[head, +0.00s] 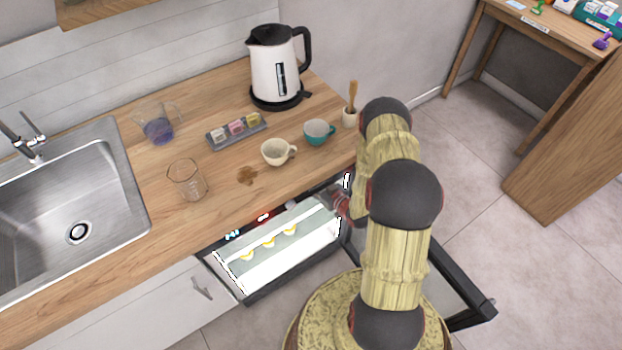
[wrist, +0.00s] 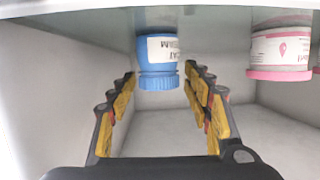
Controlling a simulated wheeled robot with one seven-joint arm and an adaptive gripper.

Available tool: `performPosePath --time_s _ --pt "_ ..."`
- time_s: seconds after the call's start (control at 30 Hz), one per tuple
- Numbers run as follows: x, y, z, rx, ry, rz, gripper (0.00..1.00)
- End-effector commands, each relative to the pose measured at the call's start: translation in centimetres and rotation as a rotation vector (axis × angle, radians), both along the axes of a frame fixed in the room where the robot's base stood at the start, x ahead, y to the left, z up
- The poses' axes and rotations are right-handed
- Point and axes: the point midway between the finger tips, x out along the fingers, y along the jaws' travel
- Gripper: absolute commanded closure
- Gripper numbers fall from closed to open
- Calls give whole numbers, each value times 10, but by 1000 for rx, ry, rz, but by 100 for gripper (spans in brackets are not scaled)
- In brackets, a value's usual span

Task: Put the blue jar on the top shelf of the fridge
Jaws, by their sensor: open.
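In the wrist view, which looks upside down, a blue jar (wrist: 158,62) with a white label and ribbed blue lid rests against a pale shelf surface (wrist: 95,27) at the top of the picture. My gripper (wrist: 160,76) is open, with its yellow-padded fingers on either side of the jar. A gap shows between the jar and each finger. In the head view, the fridge (head: 283,262) under the counter is open and lit inside. My gripper is mostly hidden there behind my arm and the counter edge, and the blue jar cannot be made out.
A pink-lidded jar (wrist: 280,52) stands beside the blue jar on the right in the wrist view. The open fridge door (head: 462,290) is beside my arm. Cups, beakers and a kettle (head: 277,66) stand on the counter (head: 215,205). Several yellow items lie inside the fridge.

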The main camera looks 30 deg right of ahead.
Motion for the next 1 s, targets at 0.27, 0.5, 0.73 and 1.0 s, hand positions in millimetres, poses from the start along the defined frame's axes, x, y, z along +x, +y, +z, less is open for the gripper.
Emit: performPosePath --time_s 0.27,0.5,0.73,1.0 --pt "-3 -1 3 1 1 -1 50" --pt "-38 -5 15 2 1 -5 50" --pt "-65 -7 23 1 1 -2 50" --pt "-72 -7 24 0 0 0 50"
